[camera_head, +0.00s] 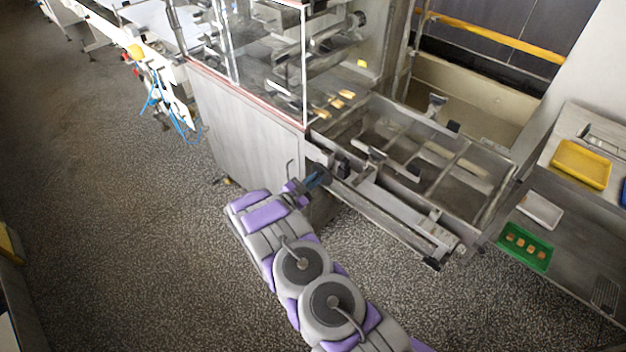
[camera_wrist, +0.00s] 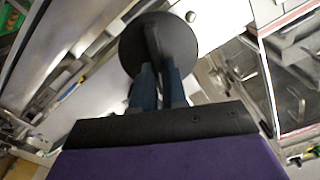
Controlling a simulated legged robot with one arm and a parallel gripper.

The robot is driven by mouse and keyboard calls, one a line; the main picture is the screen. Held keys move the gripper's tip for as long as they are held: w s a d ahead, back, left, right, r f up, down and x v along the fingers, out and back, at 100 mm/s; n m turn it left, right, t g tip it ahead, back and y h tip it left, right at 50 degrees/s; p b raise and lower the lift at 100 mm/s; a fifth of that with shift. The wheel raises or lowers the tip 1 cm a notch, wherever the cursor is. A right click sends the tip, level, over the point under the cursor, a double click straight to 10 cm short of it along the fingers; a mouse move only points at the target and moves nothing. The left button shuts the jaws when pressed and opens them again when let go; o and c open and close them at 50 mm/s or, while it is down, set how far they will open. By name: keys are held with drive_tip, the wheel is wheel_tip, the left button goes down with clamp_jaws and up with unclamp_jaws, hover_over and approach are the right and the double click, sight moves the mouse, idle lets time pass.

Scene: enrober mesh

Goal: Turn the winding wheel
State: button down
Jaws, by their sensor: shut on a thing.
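The winding wheel is a dark round disc (camera_wrist: 157,46) in the upper middle of the wrist view. It has a raised dark bar across its face. My gripper (camera_wrist: 158,76) has its two blue fingers on either side of this bar, shut on it. In the head view my gripper (camera_head: 315,180) reaches the machine's side below the glass housing. The wheel shows there only as a small dark shape (camera_head: 324,173) at the fingertips, partly hidden by my gripper.
A steel frame with an open mesh bed (camera_head: 437,210) extends right of the wheel. The glass-walled machine (camera_head: 245,130) stands behind my gripper. At right, a bench holds a yellow tray (camera_head: 581,164), with a green tray (camera_head: 526,258) lower down. The speckled floor at left is clear.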

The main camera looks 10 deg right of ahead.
drive_tip(key=m+b, duration=0.3)
drive_tip(key=m, duration=0.5)
drive_tip(key=f+m+b, duration=0.1)
drive_tip(key=m+b, duration=0.2)
drive_tip(key=m, duration=0.5)
drive_tip(key=f+m+b, duration=0.1)
drive_tip(key=m+b, duration=0.3)
drive_tip(key=m, duration=0.4)
drive_tip(key=shift+s+f, duration=0.2)
drive_tip(key=shift+m, duration=0.3)
drive_tip(key=c, duration=1.4)
unclamp_jaws()
drive_tip(key=shift+w+f, duration=0.1)
drive_tip(key=shift+w, duration=0.05)
drive_tip(key=shift+o, duration=1.2)
drive_tip(key=shift+r, duration=0.2)
drive_tip(key=shift+a, duration=0.1)
drive_tip(key=p+v, duration=0.2)
drive_tip(key=v, duration=1.5)
drive_tip(key=shift+a, duration=0.15)
